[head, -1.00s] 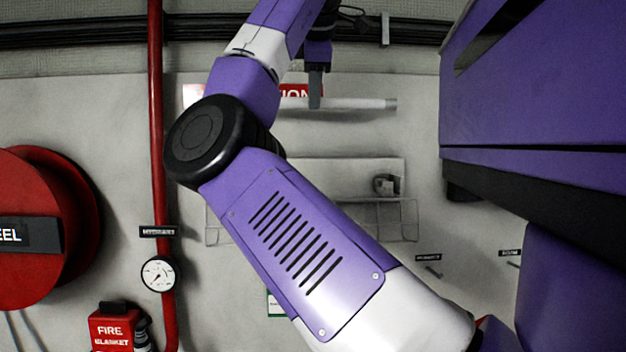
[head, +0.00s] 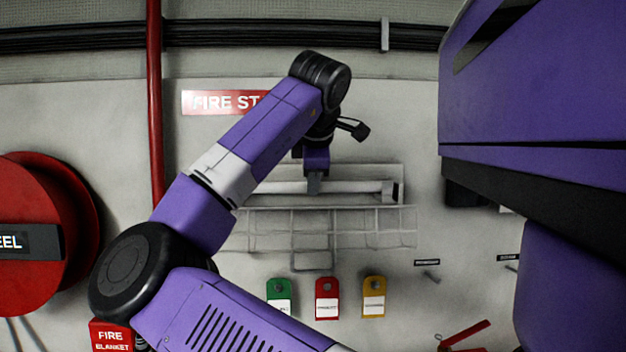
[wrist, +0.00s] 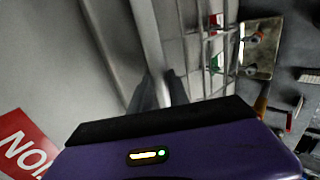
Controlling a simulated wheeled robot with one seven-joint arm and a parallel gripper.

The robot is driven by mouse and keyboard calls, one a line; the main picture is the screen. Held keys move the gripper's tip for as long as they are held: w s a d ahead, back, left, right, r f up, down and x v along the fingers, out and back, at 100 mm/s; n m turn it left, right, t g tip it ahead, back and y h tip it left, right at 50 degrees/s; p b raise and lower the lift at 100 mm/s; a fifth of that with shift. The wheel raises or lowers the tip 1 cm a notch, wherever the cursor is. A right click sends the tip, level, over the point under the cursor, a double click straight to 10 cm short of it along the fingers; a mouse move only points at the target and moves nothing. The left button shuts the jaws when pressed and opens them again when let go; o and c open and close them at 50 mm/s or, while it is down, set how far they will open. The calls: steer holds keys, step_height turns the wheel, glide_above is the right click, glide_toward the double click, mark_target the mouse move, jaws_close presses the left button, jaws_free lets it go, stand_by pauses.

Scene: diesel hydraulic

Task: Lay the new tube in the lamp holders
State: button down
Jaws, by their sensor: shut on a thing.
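The tube (head: 352,187) is a long white cylinder lying level in front of the pale lamp fitting (head: 360,171) on the wall. My gripper (head: 314,187) is shut on the tube near its middle. One lamp holder (head: 398,192) shows as a dark block at the fitting's right end, and the tube's right end overlaps or sits just beside it. I cannot tell whether they touch. The left holder is hidden behind my arm. In the wrist view the tube (wrist: 148,45) runs up from between my gripper's fingers (wrist: 160,92).
A wire guard (head: 310,238) hangs open just below the fitting; it shows in the wrist view (wrist: 196,45). Green, red and yellow tags (head: 326,298) hang lower. A red sign (head: 225,102) is above, with a red pipe (head: 155,100) and hose reel (head: 45,230) left.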

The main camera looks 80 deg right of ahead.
steer(key=shift+f, duration=0.2)
steer(key=c, duration=1.3)
jaws_free()
steer(key=shift+o, duration=0.2)
steer(key=b+v, duration=0.3)
steer(key=v, duration=0.9)
steer(key=shift+b, duration=0.4)
